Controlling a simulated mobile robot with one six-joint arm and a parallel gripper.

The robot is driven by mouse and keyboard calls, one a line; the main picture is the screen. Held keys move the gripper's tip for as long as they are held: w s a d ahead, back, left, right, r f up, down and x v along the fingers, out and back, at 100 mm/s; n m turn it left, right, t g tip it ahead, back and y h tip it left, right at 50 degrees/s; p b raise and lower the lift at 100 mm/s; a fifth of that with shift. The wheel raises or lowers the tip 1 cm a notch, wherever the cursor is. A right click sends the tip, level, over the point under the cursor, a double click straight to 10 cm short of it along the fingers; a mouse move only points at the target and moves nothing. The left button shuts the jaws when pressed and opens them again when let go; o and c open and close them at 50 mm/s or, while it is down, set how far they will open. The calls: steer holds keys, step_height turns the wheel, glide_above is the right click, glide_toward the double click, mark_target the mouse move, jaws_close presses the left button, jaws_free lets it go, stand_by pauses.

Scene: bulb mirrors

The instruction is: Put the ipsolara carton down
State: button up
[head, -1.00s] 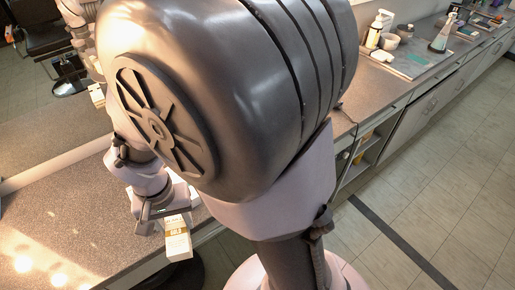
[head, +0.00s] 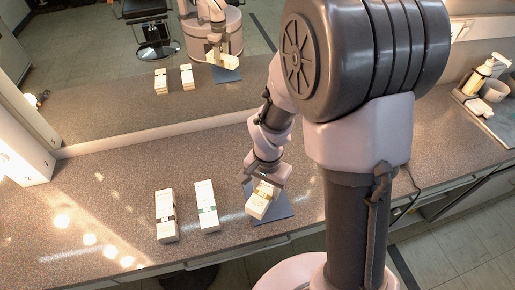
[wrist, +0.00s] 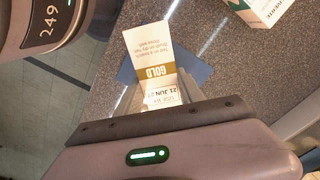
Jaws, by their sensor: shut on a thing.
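My gripper (head: 266,178) is shut on a white carton (head: 260,203) with a gold band. In the wrist view the carton (wrist: 150,50) shows the word GOLD and a date; I cannot read the name ipsolara on it. The carton is tilted in the head view and is over a blue-grey mat (head: 285,208) on the counter. The mat also shows behind the carton in the wrist view (wrist: 199,70). I cannot tell whether the carton touches the mat. Part of the carton is hidden by my gripper.
Two more white cartons lie on the counter (head: 110,190) left of the mat: one with a dark band (head: 166,215), one with a green band (head: 207,205). A mirror (head: 120,105) behind reflects them. A tray with a pump bottle (head: 484,74) is at the far right.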

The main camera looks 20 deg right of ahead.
mark_target(267, 190)
steer(key=shift+w+d, duration=0.15)
steer(key=shift+w, duration=0.25)
steer(key=f+b, duration=0.3)
steer(key=f, duration=0.1)
steer(key=shift+w+d+f, duration=0.1)
steer(key=shift+w+d, duration=0.1)
steer(key=shift+w, duration=0.1)
steer(key=shift+r, duration=0.25)
steer(key=shift+f, duration=0.1)
steer(key=o, duration=1)
steer(key=shift+f, duration=0.1)
steer(key=o, duration=0.4)
